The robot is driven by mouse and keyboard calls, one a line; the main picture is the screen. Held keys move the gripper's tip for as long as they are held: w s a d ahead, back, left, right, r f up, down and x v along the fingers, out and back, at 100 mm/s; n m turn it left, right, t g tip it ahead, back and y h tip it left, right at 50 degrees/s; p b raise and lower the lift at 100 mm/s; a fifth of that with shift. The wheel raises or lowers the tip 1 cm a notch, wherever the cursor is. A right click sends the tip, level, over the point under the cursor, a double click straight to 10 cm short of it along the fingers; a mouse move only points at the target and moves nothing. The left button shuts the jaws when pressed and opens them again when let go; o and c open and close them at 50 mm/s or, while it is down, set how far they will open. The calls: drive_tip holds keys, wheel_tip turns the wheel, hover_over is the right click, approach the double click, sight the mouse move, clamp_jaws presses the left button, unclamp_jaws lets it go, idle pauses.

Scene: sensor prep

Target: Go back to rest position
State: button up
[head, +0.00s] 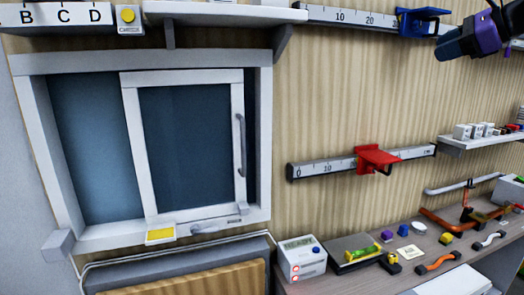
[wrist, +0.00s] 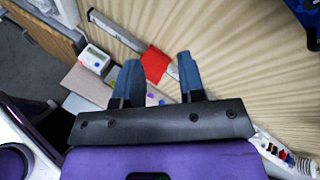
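My gripper (wrist: 158,78) shows in the wrist view with its two blue fingers spread apart and nothing between them. In the head view my gripper (head: 446,47) is at the upper right, raised in front of the wood-panelled wall, partly cut off by the frame edge. It is near the right end of the upper ruler rail (head: 335,15) and its blue slider (head: 420,20), apparently apart from them. The red slider (head: 376,157) sits on the lower ruler rail (head: 325,168); in the wrist view it appears beyond the fingers (wrist: 155,63).
A workbench (head: 330,284) below holds a white display box (head: 301,260), a level tray, coloured blocks and handles. A shelf (head: 480,140) with small boxes is at the right. A sliding window (head: 190,150) fills the left wall. The space before the wall is clear.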

drive_tip(key=s+a+f+n+g+h, duration=0.2)
drive_tip(key=s+a+f+n+g, duration=0.1)
drive_tip(key=s+a+f+n, duration=0.6)
drive_tip(key=s+a+f+n+g+h, duration=0.1)
drive_tip(key=s+f+n+h, duration=0.2)
drive_tip(key=s+f+n, duration=0.3)
drive_tip(key=s+a+f+n+g+h, duration=0.1)
drive_tip(key=s+f+n+h, duration=0.2)
drive_tip(key=s, duration=1.1)
wheel_tip(320, 180, down, 5)
drive_tip(key=n, duration=0.3)
drive_tip(key=shift+n, duration=0.4)
drive_tip(key=shift+o, duration=0.3)
